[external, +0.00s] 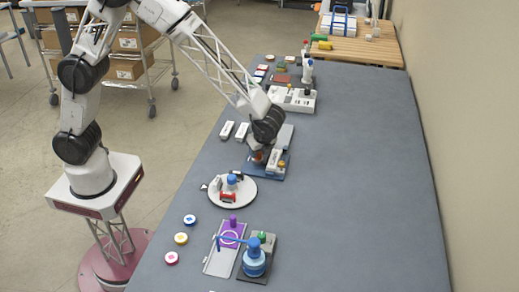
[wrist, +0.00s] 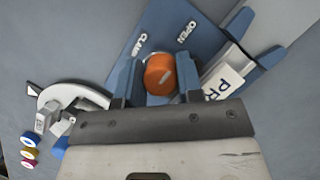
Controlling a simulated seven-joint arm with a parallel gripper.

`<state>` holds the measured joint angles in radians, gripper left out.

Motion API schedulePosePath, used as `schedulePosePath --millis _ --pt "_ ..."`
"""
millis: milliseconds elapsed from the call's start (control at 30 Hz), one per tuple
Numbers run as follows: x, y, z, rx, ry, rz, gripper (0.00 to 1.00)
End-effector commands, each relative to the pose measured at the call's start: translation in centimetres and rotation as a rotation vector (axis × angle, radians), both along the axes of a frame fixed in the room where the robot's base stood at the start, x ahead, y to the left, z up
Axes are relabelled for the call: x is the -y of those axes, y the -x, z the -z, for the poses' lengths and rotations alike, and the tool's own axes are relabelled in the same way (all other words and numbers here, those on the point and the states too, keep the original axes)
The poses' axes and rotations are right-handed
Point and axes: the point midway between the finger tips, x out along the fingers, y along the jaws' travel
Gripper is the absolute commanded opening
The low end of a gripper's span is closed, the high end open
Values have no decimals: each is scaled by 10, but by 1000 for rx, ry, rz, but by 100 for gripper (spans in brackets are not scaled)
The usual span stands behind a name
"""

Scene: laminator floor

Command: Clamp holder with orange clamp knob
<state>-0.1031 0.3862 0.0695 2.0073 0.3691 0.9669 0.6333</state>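The orange clamp knob (wrist: 160,75) sits on the blue clamp holder (wrist: 158,25), with a pale line on its face slanting toward the OPEN marking (wrist: 187,31). The CLAMP marking (wrist: 140,45) is to its left. My gripper (wrist: 157,78) has one blue finger on each side of the knob, very close to it; whether both touch is unclear. A white piece lettered "PR" (wrist: 222,82) lies in the holder's channel at right. In the external view my gripper (external: 259,156) is low over the holder (external: 284,142), and the knob is mostly hidden.
A round white platform (external: 232,200) stands nearer the camera, also at left in the wrist view. The table's right side (external: 365,180) is clear.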

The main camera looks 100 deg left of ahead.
Motion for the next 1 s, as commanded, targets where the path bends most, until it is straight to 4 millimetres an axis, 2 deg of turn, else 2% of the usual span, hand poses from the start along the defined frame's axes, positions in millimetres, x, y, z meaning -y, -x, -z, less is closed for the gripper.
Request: schedulePosePath --millis 33,100,133,567,1000 --pt "0 0 0 0 0 0 22" --pt "0 0 0 0 0 0 11" --pt "0 0 0 0 0 0 10" --pt "0 0 0 -2 0 -75 10" --pt "0 0 0 -1 1 -394 10"
